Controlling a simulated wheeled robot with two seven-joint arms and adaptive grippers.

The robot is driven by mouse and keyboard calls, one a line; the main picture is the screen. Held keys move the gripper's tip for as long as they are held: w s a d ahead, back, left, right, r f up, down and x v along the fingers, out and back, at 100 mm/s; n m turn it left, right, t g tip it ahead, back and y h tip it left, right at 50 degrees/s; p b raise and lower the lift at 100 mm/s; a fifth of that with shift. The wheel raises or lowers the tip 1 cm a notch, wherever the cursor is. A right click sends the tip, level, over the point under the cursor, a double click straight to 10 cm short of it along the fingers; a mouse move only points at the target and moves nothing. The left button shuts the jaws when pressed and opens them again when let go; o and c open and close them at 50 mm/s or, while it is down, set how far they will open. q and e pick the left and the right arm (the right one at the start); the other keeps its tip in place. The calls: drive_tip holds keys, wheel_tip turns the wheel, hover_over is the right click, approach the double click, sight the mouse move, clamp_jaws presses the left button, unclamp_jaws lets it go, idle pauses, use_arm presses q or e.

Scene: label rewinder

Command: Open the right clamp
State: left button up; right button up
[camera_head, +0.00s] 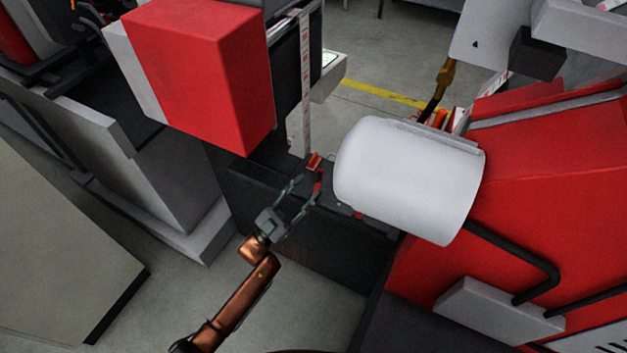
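A small red clamp lever (314,163) stands on the dark machine block between the red box and the white cylinder. My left gripper (308,183) reaches up from the lower left, with its two thin fingers spread apart and their tips at or close to the red lever. I cannot tell whether they touch it. A second small red part (359,215) shows lower right, at the edge of the white cylinder, mostly hidden by it. I cannot tell which of these is the right clamp. My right gripper is not in view.
A red box (205,75) is above left. A label strip (306,85) runs vertically behind the clamp. Red machine housing (560,190) fills the right side. Grey floor is clear at lower left.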

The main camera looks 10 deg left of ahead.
use_arm(q)
drive_tip(key=v, duration=0.8)
drive_tip(key=shift+f, duration=0.15)
